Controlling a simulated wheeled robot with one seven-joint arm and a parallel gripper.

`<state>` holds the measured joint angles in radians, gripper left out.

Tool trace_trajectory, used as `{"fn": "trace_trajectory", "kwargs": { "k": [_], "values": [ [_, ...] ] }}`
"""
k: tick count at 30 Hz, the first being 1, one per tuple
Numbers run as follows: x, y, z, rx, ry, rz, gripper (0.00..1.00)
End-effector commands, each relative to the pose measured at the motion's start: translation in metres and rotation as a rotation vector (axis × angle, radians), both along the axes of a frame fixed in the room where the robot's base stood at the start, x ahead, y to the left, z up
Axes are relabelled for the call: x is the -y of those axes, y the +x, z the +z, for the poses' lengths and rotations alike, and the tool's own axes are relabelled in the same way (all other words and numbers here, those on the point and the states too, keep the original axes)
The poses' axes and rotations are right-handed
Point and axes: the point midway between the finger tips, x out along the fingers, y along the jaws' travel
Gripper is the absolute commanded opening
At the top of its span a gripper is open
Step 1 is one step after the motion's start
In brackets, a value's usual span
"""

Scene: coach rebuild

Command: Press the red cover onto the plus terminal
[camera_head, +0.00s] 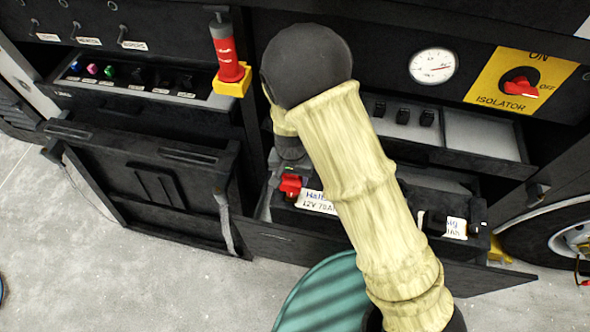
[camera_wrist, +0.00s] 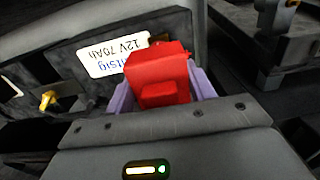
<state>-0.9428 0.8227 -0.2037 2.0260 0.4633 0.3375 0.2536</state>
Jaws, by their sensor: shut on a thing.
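The red cover (camera_wrist: 158,75) is a small block-shaped cap held between the purple fingers of my gripper (camera_wrist: 163,88) in the wrist view. The red cover also shows in the head view (camera_head: 290,185), at the left end of the battery. The battery (camera_wrist: 72,62) is dark, with a white label reading 12V 70Ah. A brass-coloured terminal post (camera_wrist: 48,99) stands bare on its top at the left of the wrist view. The plus terminal is not visible; whether it lies under the cover, I cannot tell. My arm hides the middle of the battery tray in the head view.
A dark panel (camera_head: 150,190) hangs at left. A red pump bottle (camera_head: 227,55) stands in a yellow holder above. A gauge (camera_head: 433,65) and red isolator switch (camera_head: 519,86) are upper right.

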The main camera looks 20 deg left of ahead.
Motion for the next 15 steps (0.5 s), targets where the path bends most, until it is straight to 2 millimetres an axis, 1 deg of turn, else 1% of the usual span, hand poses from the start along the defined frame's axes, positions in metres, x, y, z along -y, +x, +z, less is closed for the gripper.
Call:
{"fn": "trace_trajectory", "kwargs": {
  "k": [9, 15],
  "values": [
    [-0.0001, -0.0001, -0.0001, 0.0, 0.0, 0.0, 0.32],
    [0.0, -0.0002, -0.0074, 0.0, 0.0, 0.001, 0.32]
  ]
}}
